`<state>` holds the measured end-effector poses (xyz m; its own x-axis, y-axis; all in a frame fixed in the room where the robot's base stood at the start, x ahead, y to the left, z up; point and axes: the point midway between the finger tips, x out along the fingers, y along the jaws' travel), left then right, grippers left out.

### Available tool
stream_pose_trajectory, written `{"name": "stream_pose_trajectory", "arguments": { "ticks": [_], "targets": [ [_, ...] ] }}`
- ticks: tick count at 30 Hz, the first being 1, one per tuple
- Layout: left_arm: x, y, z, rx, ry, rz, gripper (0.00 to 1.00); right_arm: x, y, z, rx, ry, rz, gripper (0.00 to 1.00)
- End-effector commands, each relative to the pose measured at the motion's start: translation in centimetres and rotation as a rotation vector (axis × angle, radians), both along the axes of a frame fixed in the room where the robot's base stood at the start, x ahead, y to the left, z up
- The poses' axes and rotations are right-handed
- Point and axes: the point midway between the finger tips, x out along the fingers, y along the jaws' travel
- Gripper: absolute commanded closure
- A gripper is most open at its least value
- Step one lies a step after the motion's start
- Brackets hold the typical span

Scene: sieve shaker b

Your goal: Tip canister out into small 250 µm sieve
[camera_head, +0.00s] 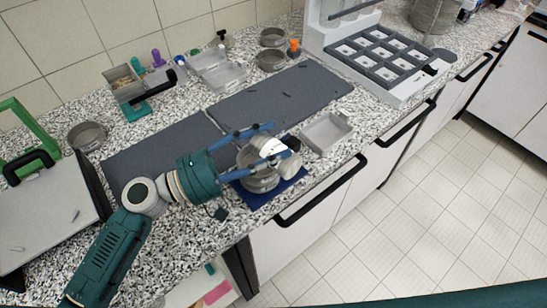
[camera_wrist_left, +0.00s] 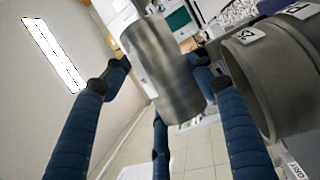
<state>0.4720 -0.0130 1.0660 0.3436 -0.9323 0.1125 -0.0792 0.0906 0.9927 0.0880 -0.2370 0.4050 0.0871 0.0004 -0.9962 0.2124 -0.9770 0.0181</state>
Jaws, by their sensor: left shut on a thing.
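My left gripper (camera_head: 275,146) has blue fingers and is shut on the canister (camera_head: 290,165), above the front edge of the counter. In the left wrist view the canister (camera_wrist_left: 165,70) is a grey metal cylinder between the fingers. It looks tilted relative to the sieves. A round metal sieve stack (camera_head: 262,183) stands on a blue mat (camera_head: 283,191), just below and beside the canister. The stack fills the right of the left wrist view (camera_wrist_left: 240,90), with white labels on its wall. The canister's contents and the sieve's inside are hidden. My right gripper is out of view.
Dark mats (camera_head: 280,100) lie behind. A compartment rack (camera_head: 385,55) is at the back right, and a loose sieve (camera_head: 87,136) at the left. Cabinet handles (camera_head: 320,190) project in front.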

Motion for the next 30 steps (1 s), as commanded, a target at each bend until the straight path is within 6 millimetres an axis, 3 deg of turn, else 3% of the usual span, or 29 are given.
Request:
{"name": "stream_pose_trajectory", "arguments": {
  "ticks": [3,9,30],
  "targets": [
    [0.4,0.4,0.4,-0.095,0.097,0.001,0.82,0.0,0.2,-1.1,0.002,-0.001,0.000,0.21],
    [0.8,0.8,1.0,-0.173,0.184,0.000,0.82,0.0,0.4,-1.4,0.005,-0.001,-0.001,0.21],
    [0.9,0.8,1.1,-0.181,0.192,-0.001,0.82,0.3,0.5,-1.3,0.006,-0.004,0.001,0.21]
  ]
}}
